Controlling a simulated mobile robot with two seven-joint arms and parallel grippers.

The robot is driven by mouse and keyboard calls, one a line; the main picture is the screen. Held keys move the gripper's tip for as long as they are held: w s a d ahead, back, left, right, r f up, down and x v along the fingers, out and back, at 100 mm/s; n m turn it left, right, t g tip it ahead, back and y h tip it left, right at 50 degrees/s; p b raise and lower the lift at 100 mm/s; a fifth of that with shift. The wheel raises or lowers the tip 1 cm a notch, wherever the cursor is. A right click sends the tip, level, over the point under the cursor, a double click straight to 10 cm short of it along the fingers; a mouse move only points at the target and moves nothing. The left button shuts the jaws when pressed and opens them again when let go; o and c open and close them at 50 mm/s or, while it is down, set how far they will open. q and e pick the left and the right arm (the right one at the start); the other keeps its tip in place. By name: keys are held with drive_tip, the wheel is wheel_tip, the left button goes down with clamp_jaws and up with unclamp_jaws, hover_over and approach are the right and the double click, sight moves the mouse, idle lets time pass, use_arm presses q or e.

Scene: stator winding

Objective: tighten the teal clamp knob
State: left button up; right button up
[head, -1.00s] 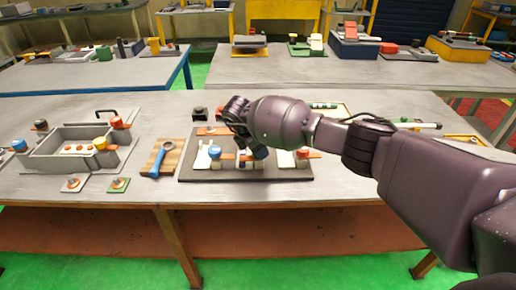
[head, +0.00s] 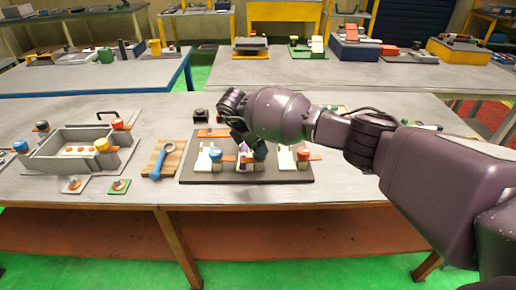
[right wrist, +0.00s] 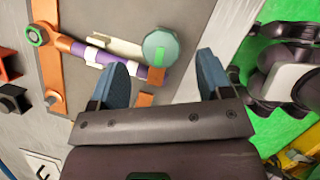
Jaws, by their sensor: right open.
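The teal clamp knob (right wrist: 160,47) is a round, faceted cap with a brighter green mark, seen in the right wrist view. It sits at the right end of a purple bar (right wrist: 128,70) with white collars. My right gripper (right wrist: 161,62) is open, its two blue fingers spread to the left and right of the knob. The knob shows just beyond the gap between the fingertips; I cannot tell whether either finger touches it. In the head view my right gripper (head: 250,148) is over the middle of the dark fixture plate (head: 205,176) and largely hides the knob. My left gripper is out of view.
Blue-capped (head: 215,153) and red-capped (head: 303,153) clamps stand left and right of my right gripper. A blue wrench (head: 160,160) lies on a wooden block further left. A grey tray (head: 62,160) with coloured knobs stands at the far left.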

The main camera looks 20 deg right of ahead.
drive_tip(key=v, duration=0.7)
drive_tip(key=shift+r, duration=0.35)
drive_tip(key=shift+a+n, duration=0.1)
drive_tip(key=shift+n, duration=0.2)
